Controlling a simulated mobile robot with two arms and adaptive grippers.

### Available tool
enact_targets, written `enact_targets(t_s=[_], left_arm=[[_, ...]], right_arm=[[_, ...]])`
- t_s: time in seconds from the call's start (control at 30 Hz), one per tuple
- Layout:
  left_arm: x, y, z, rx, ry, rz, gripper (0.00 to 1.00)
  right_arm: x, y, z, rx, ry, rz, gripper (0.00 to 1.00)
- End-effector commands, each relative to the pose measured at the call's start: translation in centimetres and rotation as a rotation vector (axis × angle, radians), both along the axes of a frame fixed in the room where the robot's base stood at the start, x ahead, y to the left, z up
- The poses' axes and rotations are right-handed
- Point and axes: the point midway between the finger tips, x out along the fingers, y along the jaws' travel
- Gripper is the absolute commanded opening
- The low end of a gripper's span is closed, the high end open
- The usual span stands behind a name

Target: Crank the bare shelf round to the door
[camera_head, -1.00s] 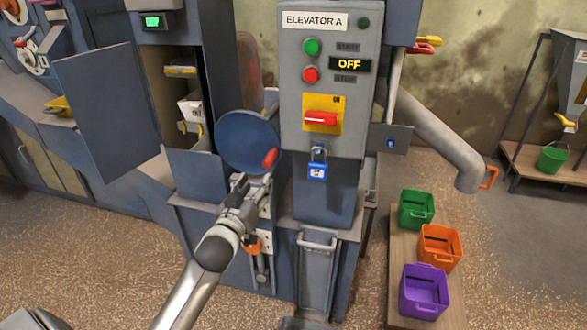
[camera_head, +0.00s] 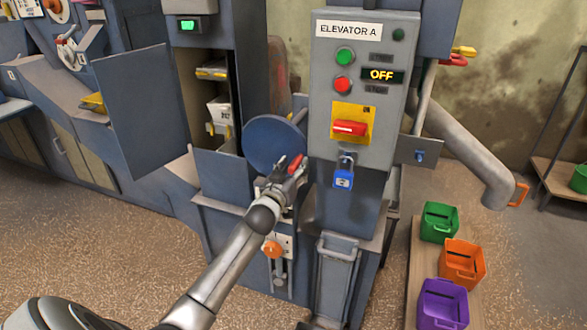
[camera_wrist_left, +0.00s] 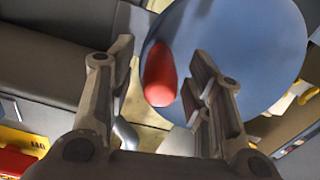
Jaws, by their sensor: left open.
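The crank is a round blue disc (camera_head: 270,142) on the elevator's side, with a red handle (camera_head: 296,165) at its lower right. In the left wrist view the red handle (camera_wrist_left: 160,75) stands between the two fingers, in front of the blue disc (camera_wrist_left: 255,45). My left gripper (camera_head: 282,177) is open around or just short of the handle; contact cannot be told. The grey door (camera_head: 135,110) stands open at the left. In the doorway are an upper shelf (camera_head: 212,72) with a yellow edge and a lower one bearing a white box (camera_head: 219,109). Which shelf is bare is unclear.
The elevator panel (camera_head: 325,90) shows OFF, with a red switch (camera_head: 350,128) and a blue padlock (camera_head: 344,178) below it. Green (camera_head: 439,222), orange (camera_head: 462,260) and purple (camera_head: 442,303) bins stand on a bench at right. An orange knob (camera_head: 272,249) sits below the crank.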

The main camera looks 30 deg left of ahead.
Motion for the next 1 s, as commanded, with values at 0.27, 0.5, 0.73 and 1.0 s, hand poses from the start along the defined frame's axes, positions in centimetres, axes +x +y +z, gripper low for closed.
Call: enact_targets(t_s=[0.27,0.5,0.73,1.0], left_arm=[[0.01,0.01,0.0,0.0,0.0,0.0,0.4],[0.0,0.0,0.0,0.0,0.0,0.0,0.1],[-0.01,-0.01,0.0,0.0,0.0,0.0,0.0],[0.01,-0.02,0.45,-0.032,-0.008,0.0,0.0]], right_arm=[[-0.07,-0.02,-0.01,0.0,0.001,0.0,0.4],[-0.07,0.01,-0.01,0.0,0.001,0.0,0.4],[-0.08,0.1,-0.01,0.002,0.0,0.002,0.4],[-0.09,0.44,0.52,0.005,0.0,0.001,0.4]])
